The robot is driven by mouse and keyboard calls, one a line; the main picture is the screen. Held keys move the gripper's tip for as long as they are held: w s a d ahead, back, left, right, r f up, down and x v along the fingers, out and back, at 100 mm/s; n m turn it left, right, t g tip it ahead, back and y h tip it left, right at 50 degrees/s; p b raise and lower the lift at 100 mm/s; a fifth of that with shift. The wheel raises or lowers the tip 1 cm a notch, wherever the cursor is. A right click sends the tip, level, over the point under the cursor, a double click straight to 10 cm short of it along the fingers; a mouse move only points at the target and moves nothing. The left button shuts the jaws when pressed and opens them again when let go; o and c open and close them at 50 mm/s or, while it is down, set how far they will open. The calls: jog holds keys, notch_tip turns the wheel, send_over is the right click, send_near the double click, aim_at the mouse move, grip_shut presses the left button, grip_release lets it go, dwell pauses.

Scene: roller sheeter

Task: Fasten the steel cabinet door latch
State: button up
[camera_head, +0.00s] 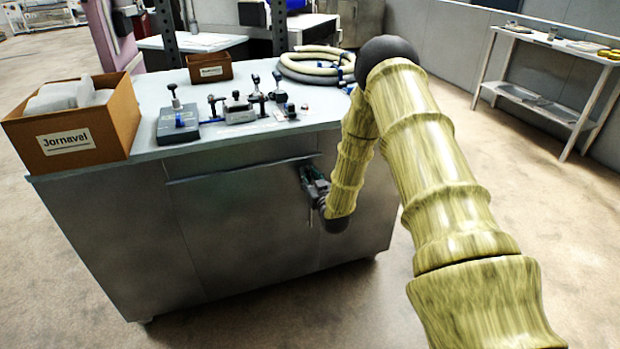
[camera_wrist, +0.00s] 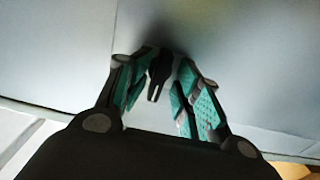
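The steel cabinet (camera_head: 240,230) stands in front of me with its grey door panel facing me. The door latch (camera_wrist: 158,72) is a small dark handle on the panel in the wrist view. My gripper (camera_wrist: 160,92) has its teal-padded fingers apart, one on each side of the latch handle. I cannot tell whether either pad touches it. In the head view my gripper (camera_head: 312,180) is at the upper right of the cabinet front, and it hides the latch there. A seam (camera_wrist: 112,45) runs along the panel beside the latch.
On the cabinet top stand a cardboard box labelled Jornavel (camera_head: 75,125), a small brown box (camera_head: 208,68), several clamp-like devices (camera_head: 237,108) and coiled hoses (camera_head: 315,65). A white side table (camera_head: 545,100) stands at the right. The floor (camera_head: 70,290) around the cabinet is clear.

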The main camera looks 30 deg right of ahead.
jog(key=v, duration=1.2)
dwell(0.6)
jog(key=s+a+f+n+g+y+p, duration=0.1)
jog(key=s+a+f+g+y+p, duration=0.25)
jog(key=s+a+f+g, duration=0.75)
jog(key=s+a+f+g+p, duration=0.1)
jog(key=s+a, duration=0.4)
jog(key=s, duration=0.5)
jog(key=s+a+f+g+p, duration=0.1)
jog(key=s+a+f+g, duration=0.2)
jog(key=s, duration=0.7)
jog(key=s+a+f+n+g+p, duration=0.1)
jog(key=s+a+f+g, duration=0.1)
jog(key=s+a, duration=0.5)
jog(key=s+f, duration=0.1)
jog(key=s, duration=0.2)
jog(key=shift+g, duration=0.3)
jog(key=shift+s+y, duration=0.15)
jog(key=shift+y, duration=0.1)
